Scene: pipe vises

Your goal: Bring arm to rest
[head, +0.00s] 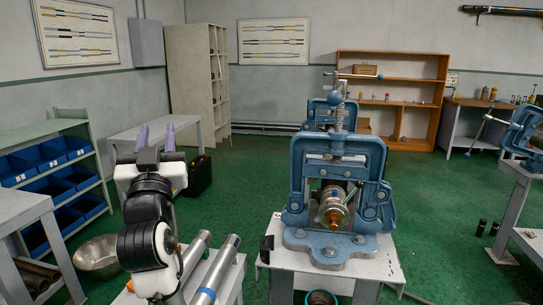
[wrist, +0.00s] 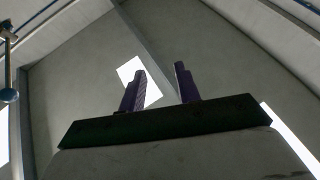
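My arm stands raised in the left half of the head view, left of the blue pipe vise. My gripper (head: 156,137) is at its upper end, with two purple fingers pointing up. In the wrist view the fingers (wrist: 158,90) stand apart with a clear gap and nothing between them. Behind them are the ceiling and bright light panels. The blue pipe vise (head: 310,170) stands on a pale table (head: 380,262) and holds a metal fitting (head: 333,203) in its jaws. My gripper touches nothing.
Metal pipes (head: 222,262) lie on a stand beside my arm. A green shelf with blue bins (head: 45,160) is at the left, a metal bowl (head: 97,256) on the floor near it. Another vise (head: 522,130) stands at the right. Green floor (head: 255,160) is open behind.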

